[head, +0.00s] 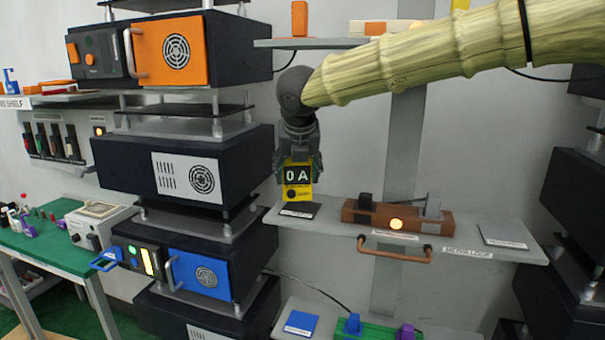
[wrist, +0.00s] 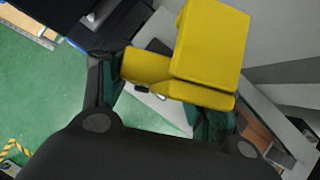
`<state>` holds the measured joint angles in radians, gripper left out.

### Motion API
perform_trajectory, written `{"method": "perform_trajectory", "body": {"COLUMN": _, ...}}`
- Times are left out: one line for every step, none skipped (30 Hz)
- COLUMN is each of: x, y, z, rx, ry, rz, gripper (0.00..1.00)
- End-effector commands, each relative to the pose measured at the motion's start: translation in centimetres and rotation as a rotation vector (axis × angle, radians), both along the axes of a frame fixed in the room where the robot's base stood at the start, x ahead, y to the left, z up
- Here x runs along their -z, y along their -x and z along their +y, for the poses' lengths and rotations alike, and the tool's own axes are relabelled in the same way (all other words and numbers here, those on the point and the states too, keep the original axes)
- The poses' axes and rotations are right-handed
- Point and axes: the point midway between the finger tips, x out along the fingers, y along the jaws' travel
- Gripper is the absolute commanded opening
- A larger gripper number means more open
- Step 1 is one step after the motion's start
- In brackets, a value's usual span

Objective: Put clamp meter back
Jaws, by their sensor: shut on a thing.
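The clamp meter (head: 298,179) is yellow with a black display that reads "0 A". My gripper (head: 299,158) is shut on it from above and holds it upright. In the head view it is just above a dark labelled pad (head: 300,210) at the left end of the middle shelf; I cannot tell whether it touches the pad. In the wrist view the yellow meter (wrist: 208,50) sits between the fingers (wrist: 160,90) and covers part of the shelf below. A second grey pad (head: 503,237) with a label lies bare at the shelf's right end.
The middle shelf (head: 470,262) bears a brown lever fixture (head: 398,217) with a lit orange lamp, right of the meter. A brown handle (head: 393,250) juts from its front. Stacked dark equipment boxes (head: 185,165) stand close on the left. Another shelf (head: 330,43) is above.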

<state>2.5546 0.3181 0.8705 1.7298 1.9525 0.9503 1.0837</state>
Motion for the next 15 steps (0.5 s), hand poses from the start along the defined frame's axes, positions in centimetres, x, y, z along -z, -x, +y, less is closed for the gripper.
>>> {"method": "perform_trajectory", "body": {"x": -0.2, "y": -0.6, "z": -0.2, "rx": 0.001, "ry": -0.001, "rz": -0.001, "gripper": 0.28}}
{"method": "perform_trajectory", "body": {"x": -0.2, "y": -0.9, "z": -0.3, "rx": 0.001, "ry": -0.001, "rz": -0.001, "gripper": 0.28}}
{"method": "perform_trajectory", "body": {"x": -0.1, "y": -1.2, "z": -0.4, "rx": -0.001, "ry": -0.001, "rz": -0.001, "gripper": 0.28}}
{"method": "perform_trajectory", "body": {"x": 0.0, "y": -1.4, "z": -0.4, "rx": -0.001, "ry": -0.001, "rz": -0.001, "gripper": 0.28}}
{"method": "perform_trajectory", "body": {"x": 0.0, "y": -1.5, "z": -0.5, "rx": -0.001, "ry": -0.001, "rz": -0.001, "gripper": 0.28}}
{"method": "perform_trajectory", "body": {"x": 0.1, "y": -1.7, "z": -0.5, "rx": -0.001, "ry": -0.001, "rz": -0.001, "gripper": 0.28}}
{"method": "perform_trajectory", "body": {"x": 0.1, "y": -1.8, "z": -0.6, "rx": -0.001, "ry": -0.001, "rz": -0.001, "gripper": 0.28}}
{"method": "perform_trajectory", "body": {"x": 0.1, "y": -1.9, "z": -0.6, "rx": -0.001, "ry": -0.001, "rz": -0.001, "gripper": 0.28}}
{"method": "perform_trajectory", "body": {"x": 0.1, "y": -2.1, "z": -0.7, "rx": 0.001, "ry": -0.001, "rz": -0.001, "gripper": 0.28}}
{"method": "perform_trajectory", "body": {"x": 0.1, "y": -2.3, "z": -0.9, "rx": 0.001, "ry": -0.001, "rz": -0.001, "gripper": 0.28}}
{"method": "perform_trajectory", "body": {"x": 0.1, "y": -2.5, "z": -1.0, "rx": 0.002, "ry": -0.001, "rz": -0.001, "gripper": 0.28}}
{"method": "perform_trajectory", "body": {"x": 0.0, "y": -3.0, "z": -1.2, "rx": 0.002, "ry": 0.0, "rz": 0.0, "gripper": 0.28}}
{"method": "perform_trajectory", "body": {"x": 0.4, "y": -2.9, "z": -1.1, "rx": 0.001, "ry": 0.002, "rz": 0.001, "gripper": 0.28}}
{"method": "perform_trajectory", "body": {"x": 0.9, "y": -2.8, "z": -1.1, "rx": 0.0, "ry": 0.002, "rz": 0.001, "gripper": 0.28}}
{"method": "perform_trajectory", "body": {"x": 1.5, "y": -2.8, "z": -1.2, "rx": 0.001, "ry": 0.002, "rz": 0.002, "gripper": 0.28}}
